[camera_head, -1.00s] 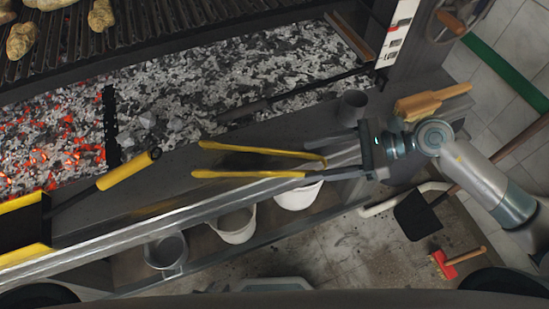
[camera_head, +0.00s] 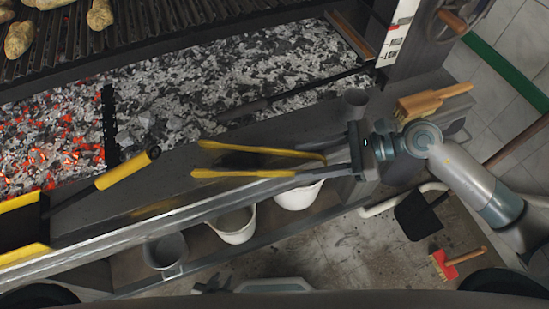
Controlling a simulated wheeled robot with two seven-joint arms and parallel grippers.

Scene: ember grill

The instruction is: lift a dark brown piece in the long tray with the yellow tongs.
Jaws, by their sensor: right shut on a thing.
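The yellow tongs (camera_head: 252,149) lie lengthwise over the grey ledge in front of the coal bed. Their two yellow arms are spread apart at the left and come close at the right end. My right gripper (camera_head: 323,166) reaches in from the right and is shut on the tongs near that end. A dark patch (camera_head: 245,160) shows between the tong arms; I cannot tell whether it is a piece or a shadow. I cannot clearly make out a long tray or a dark brown piece.
Glowing and grey coals (camera_head: 220,80) lie behind the ledge. A yellow-handled tool (camera_head: 128,169) lies to the left. White buckets (camera_head: 236,226) sit below the ledge.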

